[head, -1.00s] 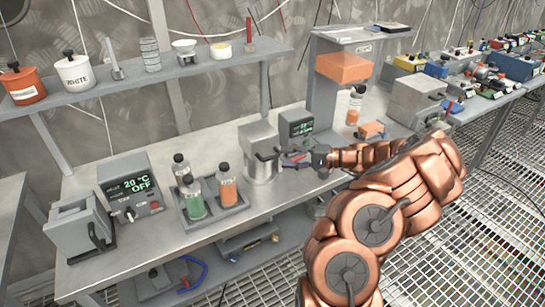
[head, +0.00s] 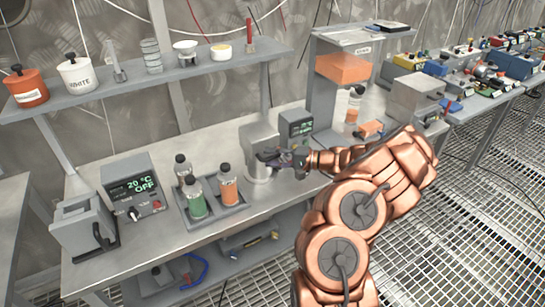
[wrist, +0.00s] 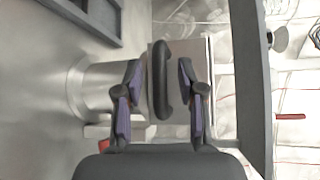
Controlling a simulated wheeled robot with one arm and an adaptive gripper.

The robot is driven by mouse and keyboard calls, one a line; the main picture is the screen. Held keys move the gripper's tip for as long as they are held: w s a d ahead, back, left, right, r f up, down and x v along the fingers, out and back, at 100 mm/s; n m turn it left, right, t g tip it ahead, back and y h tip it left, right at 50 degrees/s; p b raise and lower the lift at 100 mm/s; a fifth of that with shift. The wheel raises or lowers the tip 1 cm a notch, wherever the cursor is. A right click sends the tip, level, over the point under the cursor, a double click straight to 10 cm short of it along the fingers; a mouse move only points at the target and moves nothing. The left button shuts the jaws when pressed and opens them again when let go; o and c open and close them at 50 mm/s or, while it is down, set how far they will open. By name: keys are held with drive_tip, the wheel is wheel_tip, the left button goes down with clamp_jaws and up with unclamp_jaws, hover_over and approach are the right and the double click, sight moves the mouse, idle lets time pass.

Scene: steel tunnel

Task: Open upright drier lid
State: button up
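The upright drier is a grey machine with a boxy upper part, its lid (head: 257,135), above a round base (head: 260,172) on the workbench. In the wrist view the lid (wrist: 193,52) shows as a pale block, with the round base (wrist: 95,88) to its left. A black bar handle (wrist: 162,80) stands on the lid. My gripper (wrist: 160,88) is open, with one finger on each side of the handle and visible gaps to it. In the head view my gripper (head: 284,158) is right in front of the drier and hides the handle.
A display unit (head: 297,125) stands close behind the drier on the right. A bottle tray (head: 212,211) stands to the left, with a control box (head: 133,188) beyond it. A shelf post (head: 266,88) rises behind the drier.

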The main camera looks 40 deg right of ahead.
clamp_jaws()
idle(0.7)
